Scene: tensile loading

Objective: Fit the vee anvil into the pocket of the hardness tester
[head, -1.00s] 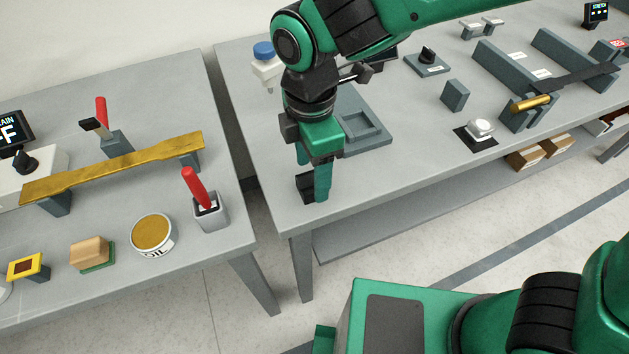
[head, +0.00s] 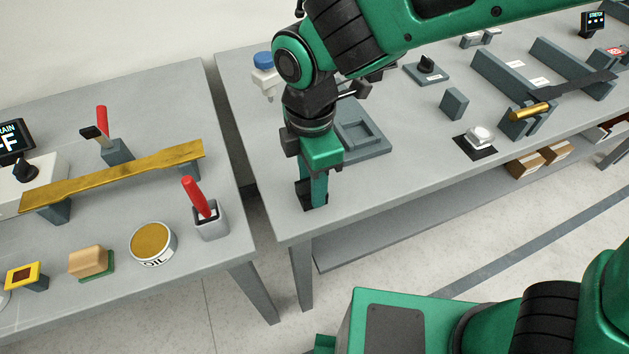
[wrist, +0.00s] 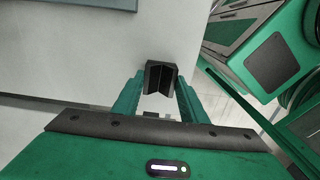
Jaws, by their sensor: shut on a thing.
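The vee anvil is a small dark block with a V-shaped notch, seen in the wrist view (wrist: 160,78) between my fingertips. In the head view it (head: 304,192) is near the front left corner of the right-hand table, partly hidden by a finger. My gripper (head: 313,190) points down and is shut on it; the green fingers flank it in the wrist view (wrist: 160,92). I cannot tell whether the anvil touches the table. A grey base with a square recess (head: 384,151), apparently the tester's pocket, lies behind and right of my gripper, partly hidden by my arm.
A small grey block (head: 454,103) and a white item on a black pad (head: 478,140) stand to the right. A gap separates the left table, with its oil tin (head: 153,243).

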